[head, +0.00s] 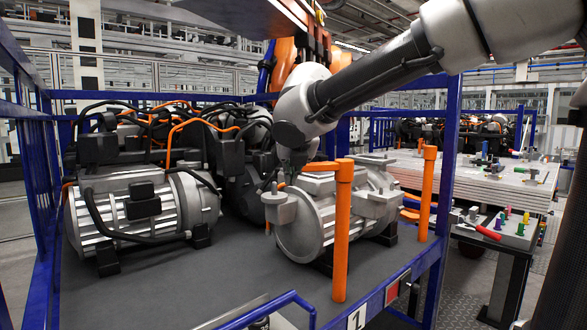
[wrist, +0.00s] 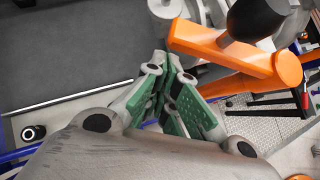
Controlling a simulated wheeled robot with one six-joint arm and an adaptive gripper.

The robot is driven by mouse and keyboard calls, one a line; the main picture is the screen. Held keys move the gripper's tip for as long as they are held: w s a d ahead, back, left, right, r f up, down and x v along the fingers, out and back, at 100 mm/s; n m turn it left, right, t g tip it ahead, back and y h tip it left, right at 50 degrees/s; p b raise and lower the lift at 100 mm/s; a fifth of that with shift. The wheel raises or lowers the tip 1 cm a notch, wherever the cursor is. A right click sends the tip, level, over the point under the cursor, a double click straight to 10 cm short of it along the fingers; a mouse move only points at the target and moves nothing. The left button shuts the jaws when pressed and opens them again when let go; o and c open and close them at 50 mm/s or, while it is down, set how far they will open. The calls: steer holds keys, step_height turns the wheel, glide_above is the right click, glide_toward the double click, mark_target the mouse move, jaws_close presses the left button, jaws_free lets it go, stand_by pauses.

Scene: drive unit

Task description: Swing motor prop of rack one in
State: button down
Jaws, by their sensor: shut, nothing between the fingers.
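Rack one is a blue frame (head: 290,302) with a dark grey deck and a plate marked 1. An orange motor prop (head: 341,235) stands upright at its front edge. Its short top arm points left, over the motor side. A second orange prop (head: 427,190) stands further back on the right. The grey motor (head: 310,240) lies behind the front prop. My gripper (head: 284,178) is above the motor, left of the front prop's arm; its fingers are hard to make out there. In the wrist view the green-padded fingers (wrist: 172,68) are shut and empty, beside the orange arm (wrist: 225,48).
More motors (head: 140,210) with black hoses fill the left and back of the deck. Blue rack posts (head: 450,170) stand at the right. A tool table (head: 510,228) with coloured pieces is further right. The front left of the deck is bare.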

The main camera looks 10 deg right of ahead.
steer(key=shift+w, duration=0.5)
